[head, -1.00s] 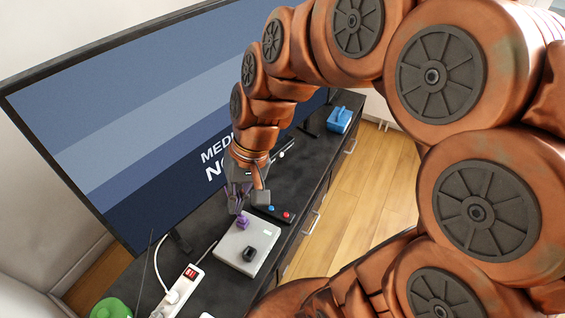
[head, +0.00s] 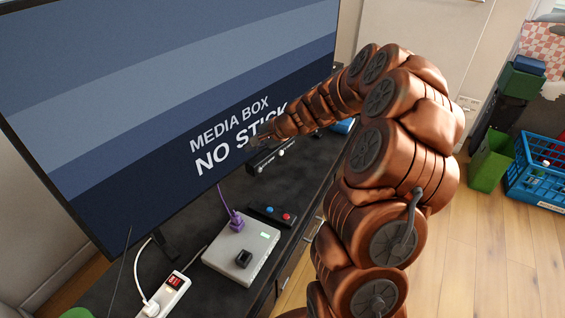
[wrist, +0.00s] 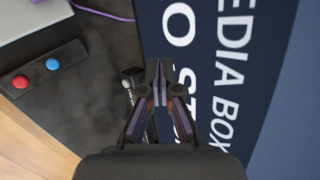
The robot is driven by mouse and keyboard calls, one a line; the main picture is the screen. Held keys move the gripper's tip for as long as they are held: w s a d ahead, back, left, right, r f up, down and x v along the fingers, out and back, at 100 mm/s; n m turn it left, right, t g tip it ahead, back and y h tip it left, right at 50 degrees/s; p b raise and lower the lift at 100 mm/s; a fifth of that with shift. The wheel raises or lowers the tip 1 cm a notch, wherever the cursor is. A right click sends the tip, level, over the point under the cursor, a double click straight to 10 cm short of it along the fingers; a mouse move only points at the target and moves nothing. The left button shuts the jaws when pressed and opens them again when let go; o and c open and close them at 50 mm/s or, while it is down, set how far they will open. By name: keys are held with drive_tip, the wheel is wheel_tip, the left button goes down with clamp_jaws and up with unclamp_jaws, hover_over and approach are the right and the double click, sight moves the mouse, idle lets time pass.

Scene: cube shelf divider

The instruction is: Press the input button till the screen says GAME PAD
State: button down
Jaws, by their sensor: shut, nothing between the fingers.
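The screen (head: 180,90) reads MEDIA BOX and NO STICK, the end of the last word partly covered by my arm. My gripper (head: 257,142) is shut and empty in front of the lower screen, above a dark bar with light knobs (head: 270,157). In the wrist view my gripper (wrist: 158,70) has its fingertips together, with the bar partly hidden behind them. A black strip with a blue and a red button (head: 272,215) lies on the cabinet; it also shows in the wrist view (wrist: 40,72). I cannot tell which button is the input one.
A pale box (head: 225,262) with a green light stands on the dark cabinet. A purple plug (head: 236,222) and a small black piece (head: 243,258) are at it. A power strip (head: 172,292) lies front left. Blue (head: 540,175) and green (head: 492,160) bins stand on the floor.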

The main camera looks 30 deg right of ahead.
sight(282, 153)
drive_tip(key=d+f+m+h+b, duration=0.1)
drive_tip(key=d+f+m+b, duration=0.1)
drive_tip(key=d+f, duration=0.4)
drive_tip(key=d+f+m+t+h+b, duration=0.1)
drive_tip(key=d+f+m+h+b, duration=0.1)
drive_tip(key=d+f, duration=0.5)
drive_tip(key=d+f+m+h+b, duration=0.1)
drive_tip(key=d+f+m+b, duration=0.1)
drive_tip(key=d+f+m, duration=0.2)
drive_tip(key=shift+d+f+h+b, duration=0.1)
drive_tip(key=shift+d+f, duration=0.45)
drive_tip(key=shift+d, duration=0.35)
drive_tip(key=shift+d+f+h+b, duration=0.15)
drive_tip(key=shift+d+f, duration=0.4)
drive_tip(key=shift+d, duration=0.35)
drive_tip(key=shift+d+f+h+b, duration=0.1)
drive_tip(key=shift+d+f, duration=0.45)
drive_tip(key=shift+d, duration=0.35)
drive_tip(key=shift+w, duration=0.1)
drive_tip(key=w, duration=0.2)
drive_tip(key=w+a, duration=0.1)
drive_tip(key=w, duration=0.1)
drive_tip(key=w+a, duration=0.1)
drive_tip(key=w, duration=0.1)
drive_tip(key=shift+w+a+r+p, duration=0.1)
drive_tip(key=shift+w+a+p, duration=0.1)
drive_tip(key=shift+p, duration=0.15)
drive_tip(key=shift+w+a, duration=0.25)
drive_tip(key=shift+w, duration=0.7)
